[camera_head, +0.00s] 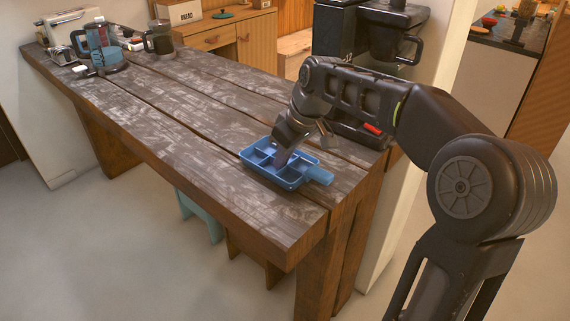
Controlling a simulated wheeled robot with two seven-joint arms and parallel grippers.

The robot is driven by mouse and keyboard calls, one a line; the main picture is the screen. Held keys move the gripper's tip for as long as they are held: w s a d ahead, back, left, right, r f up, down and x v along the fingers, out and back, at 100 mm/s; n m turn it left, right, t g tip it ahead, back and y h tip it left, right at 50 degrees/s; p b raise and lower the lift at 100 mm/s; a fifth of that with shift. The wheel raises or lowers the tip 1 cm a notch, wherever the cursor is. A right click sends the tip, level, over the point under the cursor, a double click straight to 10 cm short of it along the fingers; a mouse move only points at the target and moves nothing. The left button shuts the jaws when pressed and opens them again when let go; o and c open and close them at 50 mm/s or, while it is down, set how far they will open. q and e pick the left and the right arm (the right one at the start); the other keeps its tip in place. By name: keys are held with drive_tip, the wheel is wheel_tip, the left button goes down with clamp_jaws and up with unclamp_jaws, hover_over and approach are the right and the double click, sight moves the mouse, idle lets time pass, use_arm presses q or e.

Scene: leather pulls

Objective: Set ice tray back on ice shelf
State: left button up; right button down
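The ice tray (265,172) is a blue tray with several compartments and a tab-like handle at its right end. It lies on the dark wooden table near the front right corner. My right gripper (284,155) reaches down from the right, with its tip at the tray's inner dividers. The small view does not show whether its fingers are apart or closed on a divider. I cannot make out an ice shelf. My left gripper is not in view.
A black coffee machine (388,38) stands behind my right arm. A toaster (72,28), a blue bottle-like item (98,38) and a glass jug (160,40) stand at the table's far left. The table's middle is clear. A teal stool (197,215) is below.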

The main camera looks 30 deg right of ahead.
wheel_tip(320, 180, up, 10)
idle(0.6)
idle(0.4)
